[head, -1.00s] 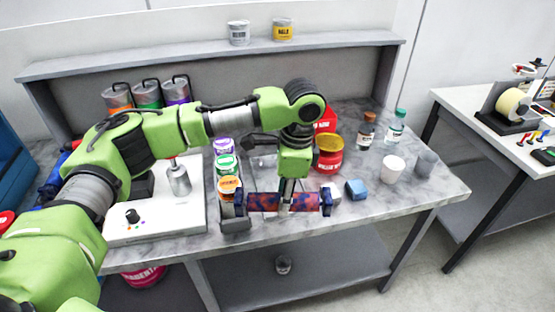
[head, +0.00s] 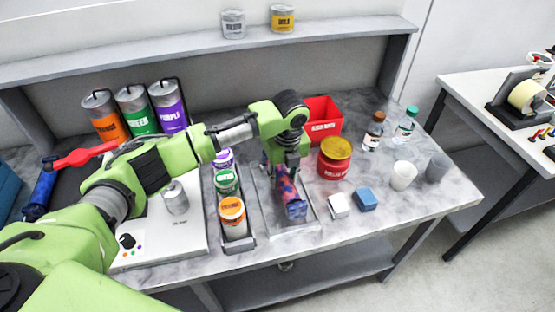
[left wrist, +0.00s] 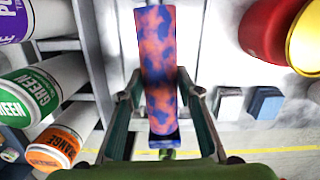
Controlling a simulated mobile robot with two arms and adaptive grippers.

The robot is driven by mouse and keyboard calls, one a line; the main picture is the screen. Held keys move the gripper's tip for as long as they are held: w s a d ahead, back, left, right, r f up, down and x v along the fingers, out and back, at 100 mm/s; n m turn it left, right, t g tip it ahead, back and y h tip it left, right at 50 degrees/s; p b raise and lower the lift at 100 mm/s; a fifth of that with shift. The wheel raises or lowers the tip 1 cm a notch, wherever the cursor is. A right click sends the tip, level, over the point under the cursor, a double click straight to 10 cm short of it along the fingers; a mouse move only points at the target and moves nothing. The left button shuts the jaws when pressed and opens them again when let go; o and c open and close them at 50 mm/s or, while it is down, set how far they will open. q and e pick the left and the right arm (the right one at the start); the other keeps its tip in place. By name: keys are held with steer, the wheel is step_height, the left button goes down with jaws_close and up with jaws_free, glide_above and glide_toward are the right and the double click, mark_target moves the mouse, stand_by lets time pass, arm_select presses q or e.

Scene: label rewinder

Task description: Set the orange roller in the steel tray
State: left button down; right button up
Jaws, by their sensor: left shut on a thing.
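The roller (head: 290,196), orange with dark blue blotches, is in my left gripper (head: 288,172). In the left wrist view the roller (left wrist: 158,65) lies lengthwise between the two fingers (left wrist: 160,112), which are shut on it. The steel tray (head: 292,228) is a shallow grey tray on the marble bench, under the gripper. The roller's long side runs roughly along the tray's length, its near end toward the bench front. Whether it touches the tray floor I cannot tell. My gripper and the roller hide part of the tray. My right gripper is not in view.
Left of the tray stands a rack (head: 240,246) with purple, green and orange labelled jars. To the right are a red jar (head: 334,160), a white block (head: 339,206), a blue block (head: 365,200) and cups. A red bin (head: 323,122) stands behind.

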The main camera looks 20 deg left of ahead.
mark_target(283, 183)
arm_select(q)
steer(key=shift+w+a, duration=0.15)
steer(key=shift+w, duration=0.1)
steer(key=shift+w+m, duration=0.1)
steer(key=shift+m, duration=0.3)
steer(key=shift+f+b, duration=0.45)
steer(key=shift+b, duration=0.1)
steer(key=shift+f+b, duration=0.5)
steer(key=shift+b, duration=0.15)
steer(key=shift+f, duration=0.85)
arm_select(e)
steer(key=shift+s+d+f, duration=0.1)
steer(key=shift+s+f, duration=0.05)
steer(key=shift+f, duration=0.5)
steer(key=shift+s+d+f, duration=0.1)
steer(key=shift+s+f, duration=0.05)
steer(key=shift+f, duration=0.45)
arm_select(q)
steer(key=shift+f, duration=0.3)
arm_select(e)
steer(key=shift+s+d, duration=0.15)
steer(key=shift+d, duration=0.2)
